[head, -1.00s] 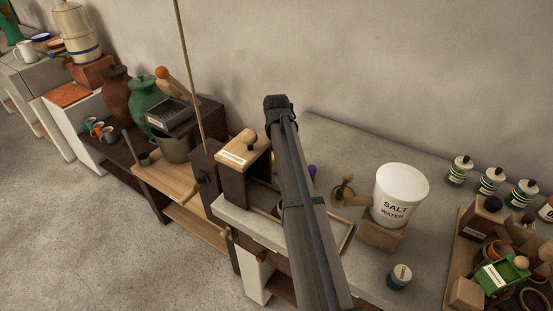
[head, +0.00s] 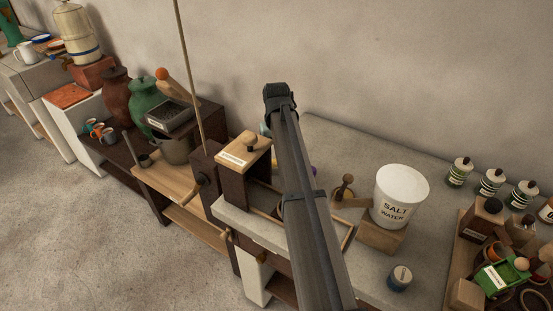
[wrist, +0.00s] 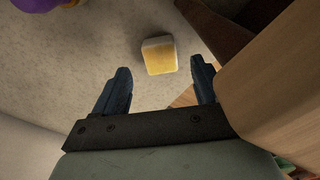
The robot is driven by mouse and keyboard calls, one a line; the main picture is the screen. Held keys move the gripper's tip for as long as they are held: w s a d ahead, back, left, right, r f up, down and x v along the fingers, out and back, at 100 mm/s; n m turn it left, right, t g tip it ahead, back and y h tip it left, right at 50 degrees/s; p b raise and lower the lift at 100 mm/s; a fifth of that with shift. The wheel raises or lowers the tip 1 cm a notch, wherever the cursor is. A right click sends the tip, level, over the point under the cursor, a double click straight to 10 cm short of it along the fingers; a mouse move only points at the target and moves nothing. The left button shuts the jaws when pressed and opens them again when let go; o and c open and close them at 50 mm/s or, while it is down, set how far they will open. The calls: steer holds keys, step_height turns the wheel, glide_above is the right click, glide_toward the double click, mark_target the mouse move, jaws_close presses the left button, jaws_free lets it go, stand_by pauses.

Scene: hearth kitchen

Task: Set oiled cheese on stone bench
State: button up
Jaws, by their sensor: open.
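The cheese (wrist: 158,55) is a small block with a yellow face and pale edges. In the wrist view it lies on the grey speckled stone bench (wrist: 98,36), which also shows in the head view (head: 345,140). My gripper (wrist: 161,66) is open, its two dark fingers apart. The cheese sits just beyond and between the fingertips, with a gap on each side. Nothing is clamped. In the head view the cheese is hidden behind my arm and the wooden press, and my gripper's fingers cannot be made out.
A wooden press block (head: 245,150) stands left of my arm; a wooden piece (wrist: 275,75) is close at the right in the wrist view. A white salt water bucket (head: 401,195) stands right of my arm. A purple item (wrist: 38,4) is at the top left. Bare bench lies behind the bucket.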

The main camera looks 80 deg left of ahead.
step_height(320, 180, up, 8)
stand_by(0.4)
